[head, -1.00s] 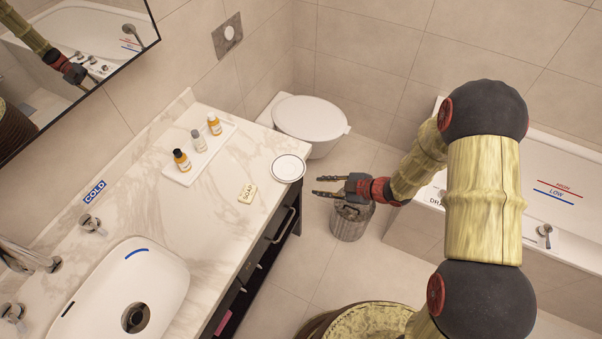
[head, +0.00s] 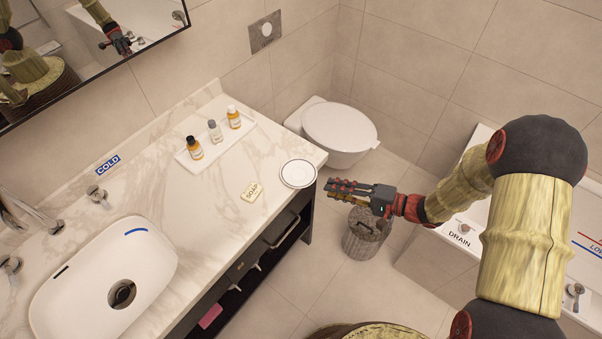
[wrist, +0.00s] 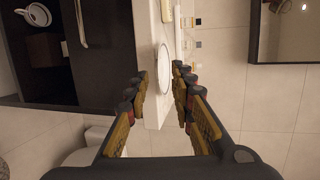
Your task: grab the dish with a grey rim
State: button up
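The round white dish with a thin grey rim (head: 298,174) lies flat on the marble counter's far right corner in the head view. It also shows in the wrist view as a narrow oval (wrist: 165,72), lined up between the fingertips. My gripper (head: 330,190) is just right of the dish, past the counter edge, pointing towards it. In the wrist view my gripper (wrist: 160,75) is open, with a clear gap between its fingers and nothing in its hold. The gripper and the dish look apart.
A soap bar (head: 252,191) lies left of the dish. A white tray (head: 184,157) holds three small bottles behind it. The toilet (head: 340,128) stands beyond the corner, and a bin (head: 366,236) stands below my gripper. A white round item (wrist: 38,14) sits on a dark shelf.

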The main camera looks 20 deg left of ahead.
aim_at(307, 185)
jog(key=shift+m, duration=0.9)
jog(key=b+x, duration=0.3)
jog(key=x, duration=0.4)
jog(key=shift+s+a+f+b, duration=0.1)
jog(key=shift+a+f+b, duration=0.1)
jog(key=shift+a+b, duration=0.2)
jog(key=shift+c, duration=0.2)
grip_shut()
